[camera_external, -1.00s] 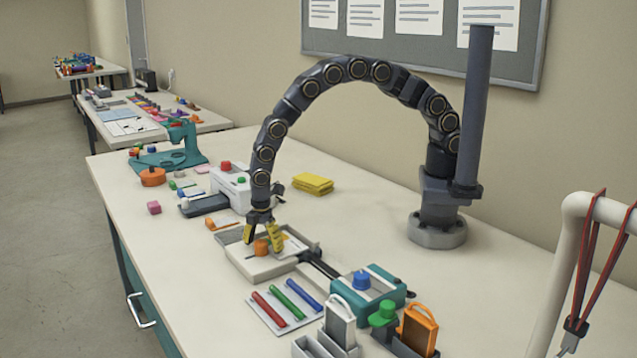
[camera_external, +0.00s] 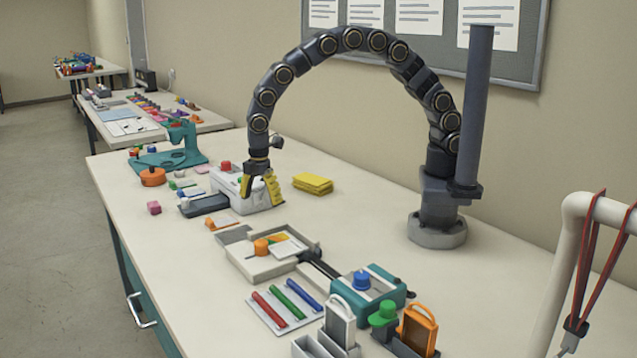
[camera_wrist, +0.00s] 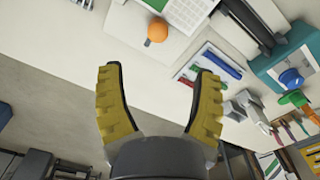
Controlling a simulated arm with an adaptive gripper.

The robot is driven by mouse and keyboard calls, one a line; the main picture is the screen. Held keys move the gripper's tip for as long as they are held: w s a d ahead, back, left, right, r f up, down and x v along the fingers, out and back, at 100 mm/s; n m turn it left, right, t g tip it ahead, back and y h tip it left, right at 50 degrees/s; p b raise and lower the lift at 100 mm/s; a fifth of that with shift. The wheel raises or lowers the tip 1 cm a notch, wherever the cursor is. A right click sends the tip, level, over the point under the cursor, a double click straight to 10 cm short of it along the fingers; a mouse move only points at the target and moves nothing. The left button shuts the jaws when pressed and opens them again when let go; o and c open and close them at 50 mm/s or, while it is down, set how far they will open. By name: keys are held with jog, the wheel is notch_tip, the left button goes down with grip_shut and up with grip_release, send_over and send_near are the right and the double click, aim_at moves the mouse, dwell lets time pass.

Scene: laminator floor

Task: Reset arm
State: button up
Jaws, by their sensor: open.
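My arm arches from its base at the right over the bench. My gripper (camera_external: 260,190) has yellow ridged fingers, spread apart and empty, and hangs in front of the white machine (camera_external: 228,183) in the external view. In the wrist view my gripper (camera_wrist: 160,105) shows two yellow fingers with a wide gap and nothing between them. The shallow tray (camera_external: 268,270) with an orange knob (camera_external: 261,246) and cards stands nearer the camera, clear of the fingers. The orange knob also shows in the wrist view (camera_wrist: 157,31).
A teal machine with a blue knob (camera_external: 361,280) and red, green and blue bars (camera_external: 286,302) are at the front. Yellow pads (camera_external: 313,183) lie right of my gripper. A teal press (camera_external: 177,150) stands farther back. Bare bench (camera_external: 365,220) lies between the pads and my base.

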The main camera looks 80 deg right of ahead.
dwell(0.4)
jog(key=s+d+r+m+g, duration=0.1)
jog(key=s+d+r+m, duration=0.6)
jog(key=s+d+r, duration=0.6)
jog(key=s+d+m, duration=0.3)
jog(key=s+d, duration=0.1)
jog(key=s, duration=0.5)
jog(key=s+d+r+m+g, duration=0.1)
jog(key=s+d+m, duration=0.3)
jog(key=s, duration=0.5)
jog(key=shift+r, duration=0.25)
jog(key=shift+w, duration=0.1)
dwell(0.6)
